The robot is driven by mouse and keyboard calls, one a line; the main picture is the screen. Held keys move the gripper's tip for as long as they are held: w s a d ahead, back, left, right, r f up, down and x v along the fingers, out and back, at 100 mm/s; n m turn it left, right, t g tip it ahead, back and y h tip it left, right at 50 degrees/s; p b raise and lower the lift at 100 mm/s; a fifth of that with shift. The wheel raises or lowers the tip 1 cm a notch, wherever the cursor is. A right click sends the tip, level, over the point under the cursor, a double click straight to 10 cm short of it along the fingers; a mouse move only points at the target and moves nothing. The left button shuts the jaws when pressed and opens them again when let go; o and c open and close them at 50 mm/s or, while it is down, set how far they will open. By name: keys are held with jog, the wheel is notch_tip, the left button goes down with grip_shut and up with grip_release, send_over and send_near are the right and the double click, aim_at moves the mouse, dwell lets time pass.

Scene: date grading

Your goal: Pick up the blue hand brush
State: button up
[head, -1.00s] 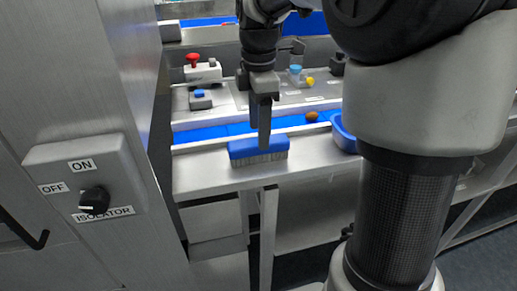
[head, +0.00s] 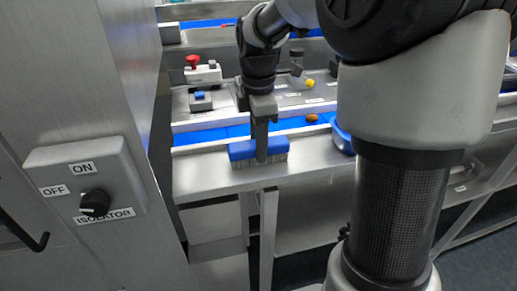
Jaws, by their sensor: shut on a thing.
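The brush still appears to be at ledge level. The far finger is hidden behind the near one.
A blue container (head: 342,138) stands to the right, partly behind my arm. A brown date (head: 312,117) lies on the blue belt (head: 205,136). Behind is a panel with a red button (head: 192,60). An isolator switch (head: 95,203) is at left.

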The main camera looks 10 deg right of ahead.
notch_tip(320, 180, up, 10)
jog(key=o, duration=0.6)
jog(key=c, duration=0.4)
